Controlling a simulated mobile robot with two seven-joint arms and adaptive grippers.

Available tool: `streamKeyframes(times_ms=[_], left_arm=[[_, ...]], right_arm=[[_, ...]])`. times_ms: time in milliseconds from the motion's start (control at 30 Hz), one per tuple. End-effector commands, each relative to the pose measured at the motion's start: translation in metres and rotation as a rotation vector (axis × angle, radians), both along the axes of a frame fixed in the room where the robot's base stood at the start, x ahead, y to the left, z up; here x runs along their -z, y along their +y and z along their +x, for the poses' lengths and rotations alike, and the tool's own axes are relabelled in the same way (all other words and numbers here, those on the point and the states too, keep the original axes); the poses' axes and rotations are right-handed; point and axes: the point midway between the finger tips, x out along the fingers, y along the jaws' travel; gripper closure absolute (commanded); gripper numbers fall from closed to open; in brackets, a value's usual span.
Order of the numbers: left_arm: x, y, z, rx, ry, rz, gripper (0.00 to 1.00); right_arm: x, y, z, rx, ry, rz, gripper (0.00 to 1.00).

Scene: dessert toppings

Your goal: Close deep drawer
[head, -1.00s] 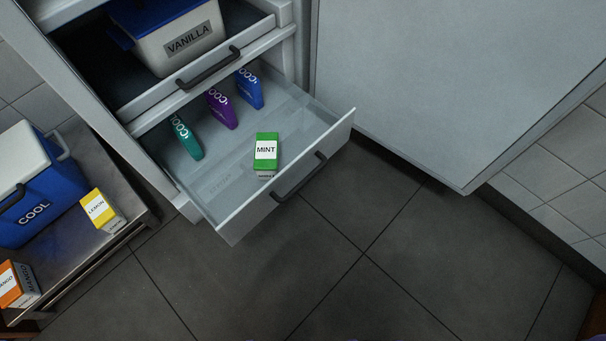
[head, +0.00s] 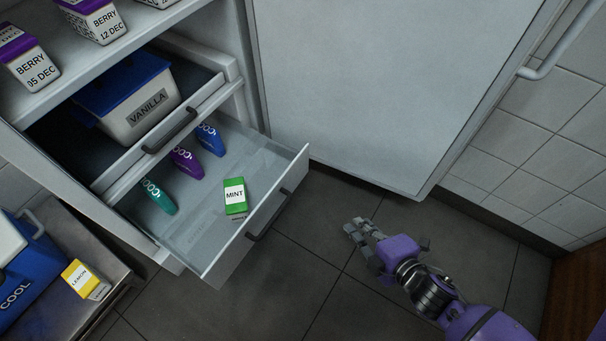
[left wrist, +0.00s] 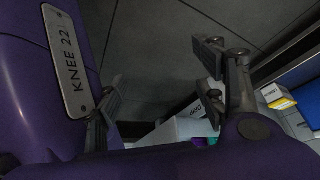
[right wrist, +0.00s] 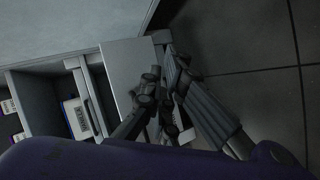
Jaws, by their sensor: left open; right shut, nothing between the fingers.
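The deep drawer (head: 293,190) is the lower, clear-sided one. It is pulled well out of the white cabinet, with a dark bar handle (head: 270,217) on its front. A green mint box (head: 235,197) and teal (head: 160,197), purple (head: 187,163) and blue (head: 210,140) packs stand inside. My right gripper (head: 358,229) is shut and empty, right of the drawer front and apart from it in the head view. In the right wrist view its fingers (right wrist: 163,78) overlap the drawer front (right wrist: 125,62). My left gripper (left wrist: 163,78) is open and empty, seen only in the left wrist view.
A shallower drawer above, with a vanilla tub (head: 140,108), is also partly out. The cabinet door (head: 350,80) stands open at right. A steel trolley (head: 98,245) with a blue cooler (head: 20,265) and lemon box (head: 85,279) is at left. Dark floor in front is clear.

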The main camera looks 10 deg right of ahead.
Motion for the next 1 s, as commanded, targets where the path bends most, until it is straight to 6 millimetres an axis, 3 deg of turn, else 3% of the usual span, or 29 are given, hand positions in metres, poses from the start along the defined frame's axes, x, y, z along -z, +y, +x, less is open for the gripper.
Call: streamKeyframes(times_ms=[33, 100, 200, 267, 400, 667, 1000], left_arm=[[-0.012, 0.000, -0.004, -0.008, 0.000, 0.000, 0.36], [-0.018, 0.001, -0.011, -0.014, 0.008, 0.001, 0.36], [-0.024, 0.002, -0.017, -0.020, 0.013, 0.002, 0.36], [-0.025, 0.002, -0.019, -0.023, 0.013, 0.002, 0.36], [-0.020, 0.001, -0.019, -0.031, 0.009, -0.001, 0.36], [-0.020, 0.000, -0.013, -0.030, -0.002, -0.003, 0.36], [-0.008, 0.003, -0.013, -0.012, 0.009, 0.003, 0.36]], right_arm=[[-0.029, -0.001, 0.035, -0.141, -0.132, -0.177, 1.00], [-0.051, 0.000, 0.066, -0.331, -0.300, -0.433, 1.00], [-0.069, 0.001, 0.091, -0.576, -0.518, -0.783, 1.00], [-0.069, 0.001, 0.093, -0.708, -0.629, -0.966, 1.00], [-0.045, 0.006, 0.071, -0.945, -0.820, -1.257, 1.00], [-0.046, 0.020, 0.059, -1.059, -1.005, -1.450, 1.00], [-0.029, 0.055, 0.096, -1.058, -1.007, -1.456, 1.00]])
